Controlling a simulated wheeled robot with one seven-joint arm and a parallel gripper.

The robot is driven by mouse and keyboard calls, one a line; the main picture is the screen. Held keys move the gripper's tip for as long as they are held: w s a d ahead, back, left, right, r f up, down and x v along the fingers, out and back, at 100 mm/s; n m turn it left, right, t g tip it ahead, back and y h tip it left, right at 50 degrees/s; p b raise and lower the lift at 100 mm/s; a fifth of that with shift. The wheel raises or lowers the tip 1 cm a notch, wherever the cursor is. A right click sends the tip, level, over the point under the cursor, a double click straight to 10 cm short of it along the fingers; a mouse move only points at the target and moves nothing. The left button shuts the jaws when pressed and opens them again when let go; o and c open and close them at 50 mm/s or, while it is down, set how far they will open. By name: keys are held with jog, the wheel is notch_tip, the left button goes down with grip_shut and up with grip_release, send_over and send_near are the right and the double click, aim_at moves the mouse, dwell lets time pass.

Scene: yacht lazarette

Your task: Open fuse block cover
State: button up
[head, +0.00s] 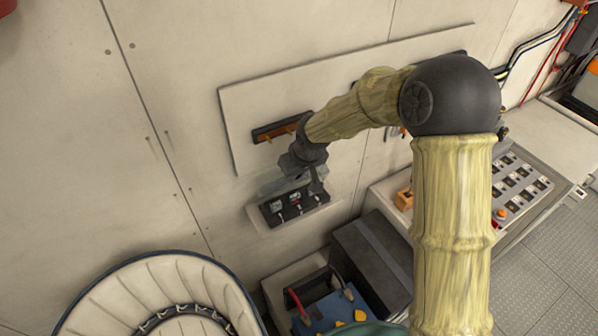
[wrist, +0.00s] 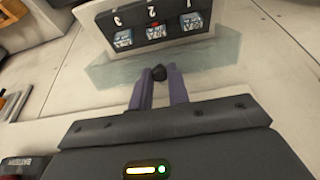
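The fuse block (head: 293,205) is a dark panel with several white-marked fuses on a pale wall plate. It shows upside down in the wrist view (wrist: 155,28), with numbers 1, 2 and 3. Its clear cover (head: 272,184) stands swung up along the block's upper edge, leaving the fuses uncovered; it is a pale see-through sheet in the wrist view (wrist: 208,55). My gripper (head: 316,180) is at the cover.
An orange-and-brown bar (head: 276,130) is mounted on the wall above the block. Below are a dark box (head: 370,262) and a blue battery (head: 335,311). A switch panel (head: 522,185) is at right.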

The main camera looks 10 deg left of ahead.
jog(key=o, duration=0.4)
jog(key=shift+w+a, duration=0.1)
jog(key=shift+o, duration=0.2)
jog(key=shift+r, duration=0.15)
jog(key=b+v, duration=0.4)
jog(key=v, duration=1.3)
jog(key=shift+b, duration=0.3)
jog(key=s+d+f+m+h+b, duration=0.1)
jog(key=s+d+f+m+b, duration=0.2)
jog(key=s+d+f, duration=0.3)
jog(key=s+d+f+m+h+b, duration=0.1)
jog(key=s+d+f+m+b, duration=0.2)
jog(key=d+f, duration=1.3)
jog(key=s+d+m, duration=0.2)
jog(key=s+d, duration=0.1)
jog(key=shift+s+d+f+m+h+b, duration=0.25)
jog(key=shift+d+f+m+h+b, duration=0.05)
jog(key=shift+d+f+h+b, duration=0.1)
